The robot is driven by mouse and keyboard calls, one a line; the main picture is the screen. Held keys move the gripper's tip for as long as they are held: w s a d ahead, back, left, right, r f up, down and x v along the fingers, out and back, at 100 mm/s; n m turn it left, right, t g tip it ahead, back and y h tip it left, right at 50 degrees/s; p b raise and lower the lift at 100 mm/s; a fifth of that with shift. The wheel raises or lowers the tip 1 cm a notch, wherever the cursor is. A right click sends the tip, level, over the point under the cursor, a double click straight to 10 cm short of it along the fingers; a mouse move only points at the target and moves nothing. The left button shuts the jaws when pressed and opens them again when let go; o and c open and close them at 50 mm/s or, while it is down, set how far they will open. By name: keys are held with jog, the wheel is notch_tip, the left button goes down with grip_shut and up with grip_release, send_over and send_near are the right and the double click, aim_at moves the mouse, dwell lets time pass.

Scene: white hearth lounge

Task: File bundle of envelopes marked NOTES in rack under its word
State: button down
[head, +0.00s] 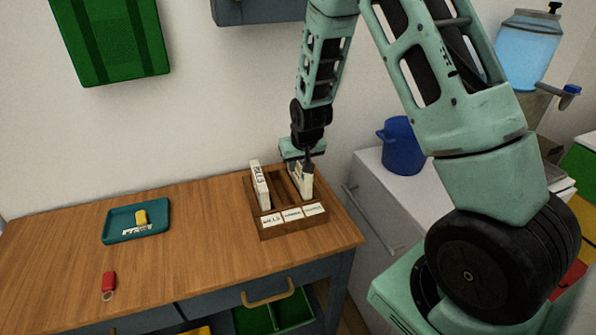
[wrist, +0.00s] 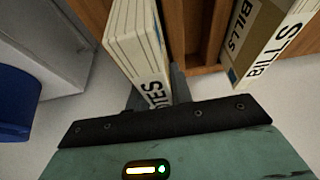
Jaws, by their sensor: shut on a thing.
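A bundle of white envelopes (head: 307,184) stands upright at the right-hand compartment of the wooden rack (head: 292,229). The rack has three front labels; the left reads like BILLS, the other two are too small to read surely.
A bundle marked BILLS (head: 261,186) stands in the left compartment; the middle one looks empty. A teal tray (head: 136,221) with a yellow item and a red key tag (head: 109,285) lie left on the wooden table (head: 200,240). A blue pot (head: 402,146) stands on the white cabinet.

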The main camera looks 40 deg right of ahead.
aim_at(298, 172)
jog(key=shift+f, duration=1.45)
jog(key=shift+f, duration=0.15)
jog(key=c, duration=1.3)
grip_release()
jog(key=shift+o, duration=0.2)
